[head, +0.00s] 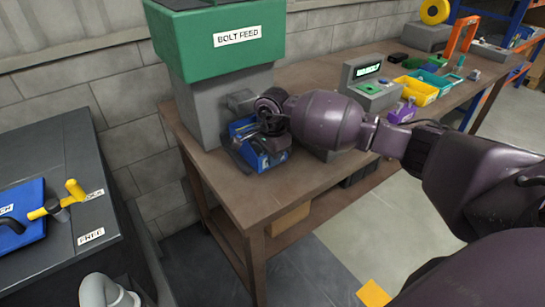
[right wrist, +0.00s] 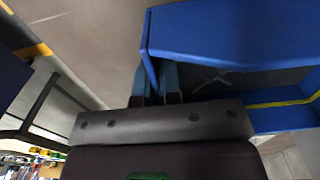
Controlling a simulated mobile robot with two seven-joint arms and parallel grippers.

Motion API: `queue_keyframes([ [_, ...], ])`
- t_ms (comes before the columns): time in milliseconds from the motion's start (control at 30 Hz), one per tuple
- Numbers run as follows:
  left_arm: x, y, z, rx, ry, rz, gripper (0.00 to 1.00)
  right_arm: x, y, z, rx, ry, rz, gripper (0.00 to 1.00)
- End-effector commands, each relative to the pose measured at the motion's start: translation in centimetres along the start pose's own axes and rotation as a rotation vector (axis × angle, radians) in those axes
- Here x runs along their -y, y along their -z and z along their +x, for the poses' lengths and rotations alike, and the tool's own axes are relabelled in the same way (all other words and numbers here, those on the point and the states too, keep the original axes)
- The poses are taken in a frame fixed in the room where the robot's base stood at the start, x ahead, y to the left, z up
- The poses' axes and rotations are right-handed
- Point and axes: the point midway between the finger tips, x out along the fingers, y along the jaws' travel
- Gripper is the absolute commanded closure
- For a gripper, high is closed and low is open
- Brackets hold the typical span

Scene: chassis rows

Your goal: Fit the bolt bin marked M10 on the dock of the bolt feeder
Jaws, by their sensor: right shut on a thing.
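The bolt feeder (head: 225,50), a green hopper labelled BOLT FEED on a grey body, stands at the left end of the brown table. A blue bin (head: 268,158) is right in front of the feeder's grey body; its marking is not readable. My right gripper (head: 272,126) is shut on the bin's wall from above. In the right wrist view the blue bin (right wrist: 225,32) fills the right side, with the fingers (right wrist: 156,85) at its near wall. The dock is mostly hidden by the bin and my arm, so I cannot tell whether the bin is seated. My left gripper is not in view.
A grey unit with a display (head: 370,80), a yellow bin (head: 416,90) and a purple bin (head: 402,112) stand further right on the table (head: 330,180). A dark cabinet (head: 85,170) with a blue panel is at left. The table's front left corner is clear.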

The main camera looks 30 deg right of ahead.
Motion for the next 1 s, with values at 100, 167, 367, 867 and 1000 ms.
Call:
queue_keyframes([
  [100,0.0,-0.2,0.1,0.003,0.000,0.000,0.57,0.1,0.0,0.2,0.000,0.002,0.000,1.00],
  [167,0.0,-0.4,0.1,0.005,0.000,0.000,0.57,0.1,0.0,0.3,0.000,0.002,0.000,1.00],
  [367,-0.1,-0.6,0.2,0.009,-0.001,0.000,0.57,0.1,0.0,0.6,0.001,0.003,0.000,0.89],
  [867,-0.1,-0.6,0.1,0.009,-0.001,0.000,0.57,0.0,0.0,0.7,0.000,-0.001,0.000,0.65],
  [1000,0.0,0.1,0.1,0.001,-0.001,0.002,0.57,0.1,0.0,-0.6,-0.001,0.003,0.000,0.65],
])
